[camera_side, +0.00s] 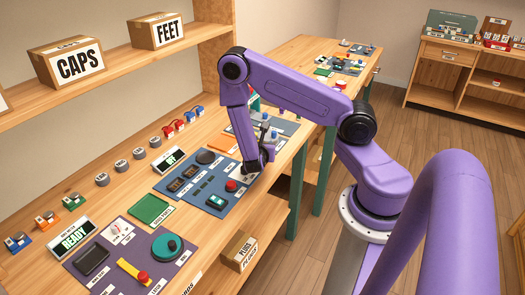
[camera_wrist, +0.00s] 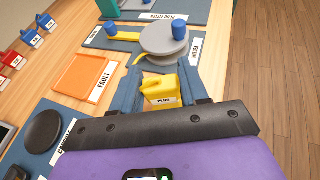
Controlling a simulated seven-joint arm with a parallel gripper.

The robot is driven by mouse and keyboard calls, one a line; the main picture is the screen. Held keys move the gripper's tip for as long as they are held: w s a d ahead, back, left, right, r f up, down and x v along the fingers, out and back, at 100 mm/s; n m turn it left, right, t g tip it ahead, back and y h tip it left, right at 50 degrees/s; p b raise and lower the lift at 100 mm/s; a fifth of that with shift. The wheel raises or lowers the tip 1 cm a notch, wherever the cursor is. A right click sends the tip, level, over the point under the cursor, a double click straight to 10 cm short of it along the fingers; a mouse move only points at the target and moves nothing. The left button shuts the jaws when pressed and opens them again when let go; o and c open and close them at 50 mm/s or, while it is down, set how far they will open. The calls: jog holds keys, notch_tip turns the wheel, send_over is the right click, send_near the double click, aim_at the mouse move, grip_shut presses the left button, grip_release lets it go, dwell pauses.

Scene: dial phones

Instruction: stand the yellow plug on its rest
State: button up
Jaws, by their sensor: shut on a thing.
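My gripper (camera_wrist: 162,72) is shut on the yellow plug (camera_wrist: 160,86), which sits between its two blue-grey fingers in the wrist view. A white label reading PLUG shows at the plug's near side; I cannot tell whether it is on the plug or below it. In the side view my gripper (camera_side: 257,168) is low over the right edge of a blue mat, and the plug cannot be made out there. I cannot pick out the rest for certain; whether the plug touches anything beneath is hidden.
In the wrist view an orange tray (camera_wrist: 83,76) labelled FAULT lies to the left. A grey round winder (camera_wrist: 163,38) with a blue cylinder (camera_wrist: 179,30) stands just beyond my fingers. A dark round pad (camera_wrist: 42,131) is at lower left. The bench edge and floor are to the right.

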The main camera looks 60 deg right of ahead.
jog(key=shift+f, duration=0.95)
jog(key=shift+f, duration=0.1)
jog(key=o, duration=1)
jog(key=shift+o, duration=0.2)
jog(key=shift+s+a+r, duration=0.1)
jog(key=shift+a+r, duration=0.1)
jog(key=shift+a, duration=0.1)
jog(key=v, duration=1.1)
jog(key=shift+a+r, duration=0.1)
jog(key=shift+r, duration=0.1)
jog(key=s+a+r+m+g+y, duration=0.2)
jog(key=s+a+r+m+y, duration=0.3)
jog(key=s+a+r+y, duration=0.1)
jog(key=s+a+r+m+g+y, duration=0.3)
jog(key=s+a+r+m+y, duration=0.2)
jog(key=s+r, duration=0.5)
jog(key=s+a+y, duration=0.2)
jog(key=a, duration=0.1)
jog(key=shift+s, duration=0.4)
